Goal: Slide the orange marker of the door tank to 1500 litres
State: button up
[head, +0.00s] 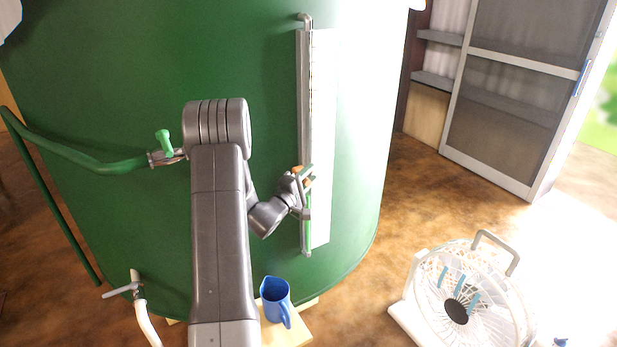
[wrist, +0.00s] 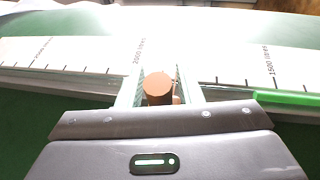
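The door tank (head: 130,80) is large and green, with an upright white scale board (head: 322,110) and a sight tube (head: 303,80) beside it. In the wrist view the scale (wrist: 215,60) runs sideways, with "2000 litres" on the left and "1500 litres" on the right. The orange marker (wrist: 158,88) is below 2000, nearer that mark than 1500. My gripper (wrist: 160,80) has one finger on each side of it and looks shut on it. Green liquid (wrist: 285,98) shows in the tube around 1500. In the head view my gripper (head: 304,182) partly hides the marker.
A blue jug (head: 275,293) stands on a wooden block below the gripper. A white fan (head: 460,300) is on the floor at right. A screened door (head: 510,100) is behind.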

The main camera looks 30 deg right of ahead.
grip_shut()
notch_tip(320, 180, down, 14)
jog(key=b, duration=0.9)
jog(key=shift+o, duration=1.4)
grip_release()
jog(key=v, duration=1.3)
jog(key=shift+s+a+f+b, duration=0.15)
jog(key=shift+s+a+b, duration=0.05)
jog(key=shift+a+b, duration=0.15)
